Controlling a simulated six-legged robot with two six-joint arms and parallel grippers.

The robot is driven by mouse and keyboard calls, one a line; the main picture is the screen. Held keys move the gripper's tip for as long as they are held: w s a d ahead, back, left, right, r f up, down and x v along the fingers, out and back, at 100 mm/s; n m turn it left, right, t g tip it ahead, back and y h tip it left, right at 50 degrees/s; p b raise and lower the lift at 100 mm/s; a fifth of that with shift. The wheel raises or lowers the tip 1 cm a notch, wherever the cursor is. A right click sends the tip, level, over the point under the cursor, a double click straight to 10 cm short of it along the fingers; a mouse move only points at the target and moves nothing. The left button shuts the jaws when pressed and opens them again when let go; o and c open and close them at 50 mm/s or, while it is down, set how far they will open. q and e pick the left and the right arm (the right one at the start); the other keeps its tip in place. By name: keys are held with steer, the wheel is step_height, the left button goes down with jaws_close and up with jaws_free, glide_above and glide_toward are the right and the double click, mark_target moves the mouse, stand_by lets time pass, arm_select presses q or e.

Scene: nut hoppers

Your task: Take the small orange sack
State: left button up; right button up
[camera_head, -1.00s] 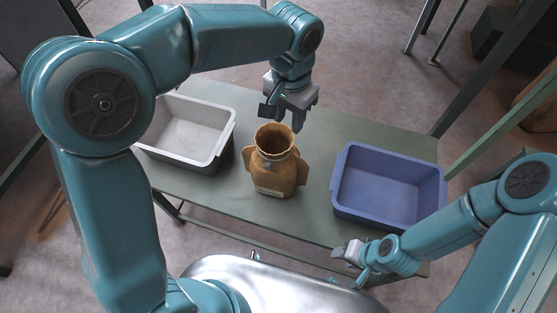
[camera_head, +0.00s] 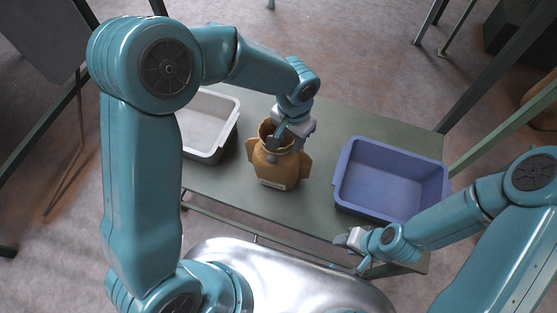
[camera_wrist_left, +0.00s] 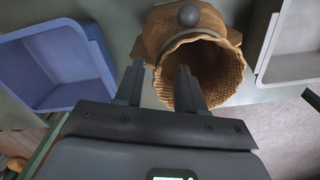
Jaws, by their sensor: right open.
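The small orange-brown sack (camera_head: 277,175) stands upright on the table with its round mouth open. It has a side flap on each side and a pale label low on its front. My left gripper (camera_head: 277,138) is at the sack's mouth. In the left wrist view, the left gripper (camera_wrist_left: 158,84) has its two fingers apart, one over the mouth of the sack (camera_wrist_left: 160,38) and the other beside its rim; I cannot tell whether they touch it. My right gripper (camera_head: 343,241) is open and empty by the table's front edge, below the blue bin.
A blue-purple bin (camera_head: 352,205) stands on the table right of the sack. A white-grey bin (camera_head: 214,152) stands to the left, partly behind my left arm. The green-grey table (camera_head: 225,190) is bare around the sack. Green metal posts stand at the right.

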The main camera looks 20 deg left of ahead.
mark_target(290, 152)
arm_select(q)
step_height(290, 152, down, 4)
steer(key=shift+r, duration=0.1)
steer(key=shift+w, duration=0.1)
steer(key=shift+c, duration=0.4)
jaws_close()
steer(key=shift+r, duration=0.1)
